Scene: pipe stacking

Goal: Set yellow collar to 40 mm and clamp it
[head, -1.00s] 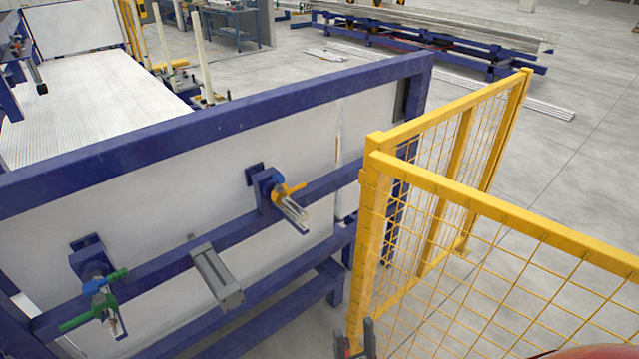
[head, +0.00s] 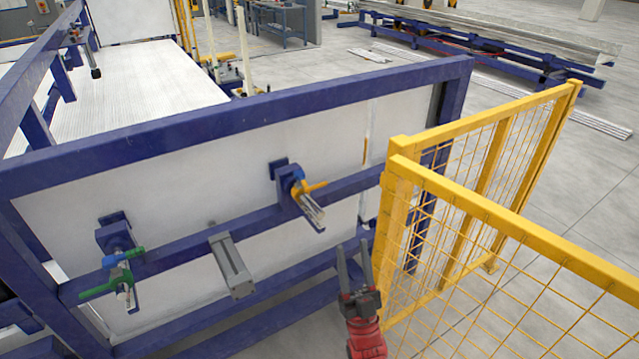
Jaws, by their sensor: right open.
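The yellow collar (head: 312,187) sits on a metal rod (head: 311,207) that sticks out of a blue bracket on the frame's right half. Its scale and clamp setting are too small to read. My right gripper (head: 353,256) is open and empty, its dark fingers pointing up, below and to the right of the yellow collar and apart from it. A second rod assembly at the left carries a green collar (head: 104,287) and a blue part above it. My left gripper does not show.
A blue frame (head: 250,110) with white panels holds both rod assemblies. A grey cylinder (head: 232,266) juts out between them. A yellow mesh fence (head: 480,215) stands close to the right of my right gripper. Open grey floor lies beyond the fence.

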